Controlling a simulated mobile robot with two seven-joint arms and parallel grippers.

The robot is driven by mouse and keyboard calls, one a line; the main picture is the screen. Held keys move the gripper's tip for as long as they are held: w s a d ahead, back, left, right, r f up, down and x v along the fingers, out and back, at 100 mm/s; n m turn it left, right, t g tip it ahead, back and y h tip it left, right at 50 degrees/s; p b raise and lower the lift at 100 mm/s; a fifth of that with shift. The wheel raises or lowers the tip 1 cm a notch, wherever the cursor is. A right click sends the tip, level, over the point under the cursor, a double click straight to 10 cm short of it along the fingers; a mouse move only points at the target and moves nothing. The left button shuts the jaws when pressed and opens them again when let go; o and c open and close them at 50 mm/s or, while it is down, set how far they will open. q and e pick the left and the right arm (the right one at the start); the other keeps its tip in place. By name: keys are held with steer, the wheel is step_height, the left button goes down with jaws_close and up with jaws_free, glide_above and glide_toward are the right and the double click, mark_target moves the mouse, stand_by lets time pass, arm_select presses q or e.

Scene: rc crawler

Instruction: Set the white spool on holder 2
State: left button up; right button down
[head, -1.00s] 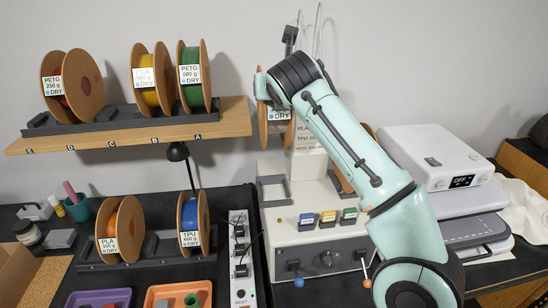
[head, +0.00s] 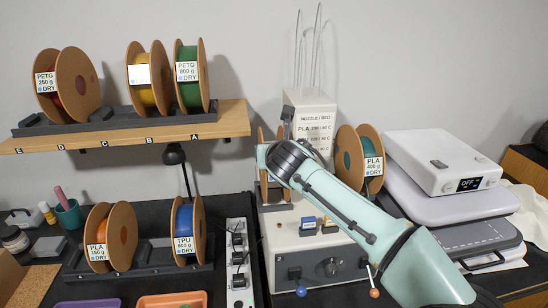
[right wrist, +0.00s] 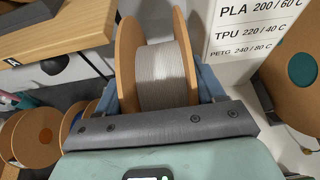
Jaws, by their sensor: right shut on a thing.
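The white spool (right wrist: 168,75), with brown flanges and pale filament, sits between the fingers of my right gripper (right wrist: 160,88) in the right wrist view. In the head view, part of its brown flange (head: 264,183) shows beside my right wrist, which hides most of the spool and of my right gripper (head: 274,168). The spool is low over the left side of the white machine (head: 300,262), where a grey holder (head: 277,206) is mostly covered. I cannot tell whether the spool rests on it. My left gripper is not in view.
A teal spool (head: 361,160) stands at the machine's right side, near my right arm. A wooden shelf (head: 210,128) with several spools is at upper left. Orange (head: 102,240) and blue (head: 188,228) spools stand below it. A white dryer box (head: 440,160) is at right.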

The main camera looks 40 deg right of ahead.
steer(key=shift+s, duration=0.2)
steer(key=shift+w+f, duration=0.2)
steer(key=shift+w, duration=0.05)
steer(key=shift+c, duration=1.8)
jaws_free()
steer(key=shift+f, duration=0.15)
steer(key=shift+o, duration=1.2)
steer(key=shift+s, duration=0.1)
steer(key=shift+a+r, duration=0.1)
steer(key=shift+r, duration=0.15)
steer(key=v, duration=1.2)
